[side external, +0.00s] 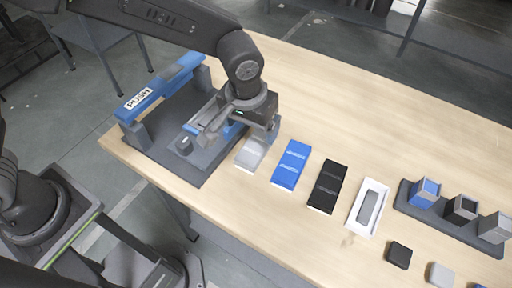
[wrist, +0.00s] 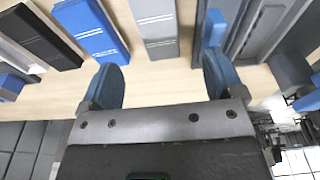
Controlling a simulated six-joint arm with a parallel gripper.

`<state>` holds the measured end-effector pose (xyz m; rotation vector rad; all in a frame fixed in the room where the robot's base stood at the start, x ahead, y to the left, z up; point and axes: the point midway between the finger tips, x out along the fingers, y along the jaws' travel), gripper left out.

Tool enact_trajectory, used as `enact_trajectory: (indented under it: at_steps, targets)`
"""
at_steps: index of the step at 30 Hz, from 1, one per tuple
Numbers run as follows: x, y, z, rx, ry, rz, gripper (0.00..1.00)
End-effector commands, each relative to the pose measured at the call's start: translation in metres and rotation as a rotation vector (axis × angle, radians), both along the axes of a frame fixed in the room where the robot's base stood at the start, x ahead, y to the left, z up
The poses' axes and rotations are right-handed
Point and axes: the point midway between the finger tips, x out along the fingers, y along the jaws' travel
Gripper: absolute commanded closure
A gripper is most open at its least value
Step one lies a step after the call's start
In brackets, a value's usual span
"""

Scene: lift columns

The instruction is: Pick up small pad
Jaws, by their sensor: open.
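Small square pads lie near the table's front edge at the lower right of the side view: a black pad (side external: 400,255), a light grey pad (side external: 440,274) and a blue one (side external: 479,286) cut off by the frame. None of these shows in the wrist view. My gripper (wrist: 163,80) is open, its two blue-tipped fingers spread with nothing between them. In the side view it is at the left, beside the grey fixture and over the grey box (side external: 250,153), far from the pads. Its fingertips are partly hidden there.
A blue box (side external: 291,165) and a black box (side external: 327,186) lie beside the grey box. A white tray (side external: 357,222) holds a grey piece. A dark rack (side external: 466,234) bears blue, black and grey blocks. The PUSH fixture (side external: 165,165) stands left. The table's back is clear.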

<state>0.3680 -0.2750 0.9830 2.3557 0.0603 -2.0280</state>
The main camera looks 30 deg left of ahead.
Motion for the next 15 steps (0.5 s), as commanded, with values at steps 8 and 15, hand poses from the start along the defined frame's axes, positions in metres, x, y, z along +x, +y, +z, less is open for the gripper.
enact_trajectory:
  at_steps: [8, 15]
  targets:
    - [0.005, 0.001, -0.034, 0.000, 0.000, 0.000, 0.13]
    - [0.010, -0.001, -0.059, 0.002, 0.002, -0.001, 0.13]
